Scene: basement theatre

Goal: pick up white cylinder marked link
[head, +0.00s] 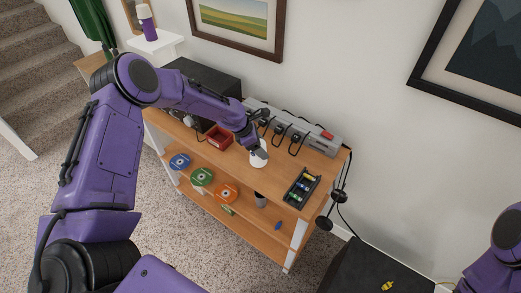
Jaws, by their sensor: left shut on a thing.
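A white cylinder (259,157) stands near the front edge of the wooden shelf unit's top. My left gripper (258,146) is above it with its fingers shut on the cylinder's upper part. Any marking on the cylinder is too small to read. The cylinder looks upright and at shelf-top height; I cannot tell whether it touches the surface. My right arm shows only in part at the lower right, and its gripper is out of view.
On the shelf top (277,176), a red bin (219,137) stands left, a grey power unit with black plugs (300,128) behind, and a black tray (301,187) right. Coloured pieces sit on the lower shelf. A black box (375,272) stands at lower right.

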